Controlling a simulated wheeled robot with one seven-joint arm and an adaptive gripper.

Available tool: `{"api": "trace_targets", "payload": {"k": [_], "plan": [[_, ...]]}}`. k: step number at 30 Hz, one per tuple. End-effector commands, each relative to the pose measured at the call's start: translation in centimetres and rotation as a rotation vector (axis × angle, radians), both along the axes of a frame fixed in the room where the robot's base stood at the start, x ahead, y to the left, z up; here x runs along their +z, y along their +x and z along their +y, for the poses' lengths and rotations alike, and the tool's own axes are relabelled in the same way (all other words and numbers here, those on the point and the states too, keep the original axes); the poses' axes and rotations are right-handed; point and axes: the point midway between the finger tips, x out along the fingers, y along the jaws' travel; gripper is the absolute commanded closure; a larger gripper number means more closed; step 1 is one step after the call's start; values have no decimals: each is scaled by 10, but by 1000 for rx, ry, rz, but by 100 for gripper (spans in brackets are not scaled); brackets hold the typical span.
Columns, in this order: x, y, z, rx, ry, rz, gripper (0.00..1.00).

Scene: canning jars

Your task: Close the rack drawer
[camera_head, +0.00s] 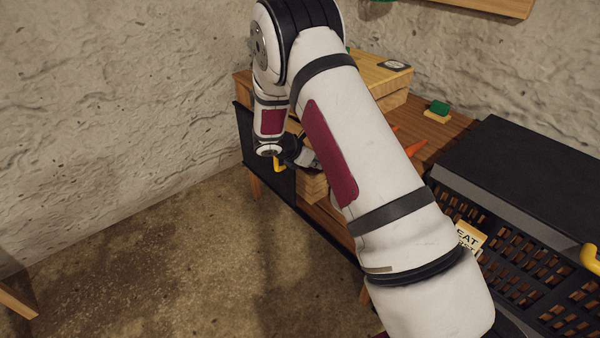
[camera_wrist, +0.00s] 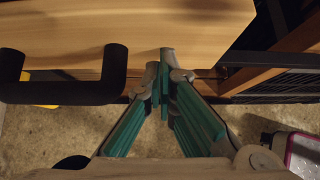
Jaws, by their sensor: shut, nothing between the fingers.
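My gripper (camera_wrist: 160,85) is shut and empty. In the wrist view its fingertips are close to the front edge of a light wooden panel (camera_wrist: 130,25), which looks like the rack drawer's front; I cannot tell whether they touch it. A black U-shaped handle (camera_wrist: 60,92) on this panel is just left of the fingers. In the head view my gripper (camera_head: 308,157) is small at the front of the wooden rack, by light wooden drawer parts (camera_head: 313,188). My arm hides much of the rack, so how far the drawer is out is unclear.
A black slatted crate (camera_head: 540,165) with an "EAT FIRST" tag (camera_head: 469,236) and a yellow handle (camera_head: 591,256) is at the right. A wooden box (camera_head: 378,75) and a green-and-yellow block (camera_head: 437,111) sit on the wooden top. The floor (camera_head: 200,260) in front is clear.

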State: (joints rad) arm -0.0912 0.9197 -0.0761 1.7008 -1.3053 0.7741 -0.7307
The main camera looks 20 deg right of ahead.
Motion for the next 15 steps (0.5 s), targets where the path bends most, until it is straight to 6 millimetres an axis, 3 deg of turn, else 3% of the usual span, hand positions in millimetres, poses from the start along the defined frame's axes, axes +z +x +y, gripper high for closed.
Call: {"api": "trace_targets", "payload": {"k": [3,7,15], "plan": [[-1,6,-20,-1,-1,0,100],[0,10,-32,-2,-1,-1,100],[0,10,-32,1,-1,0,100]]}}
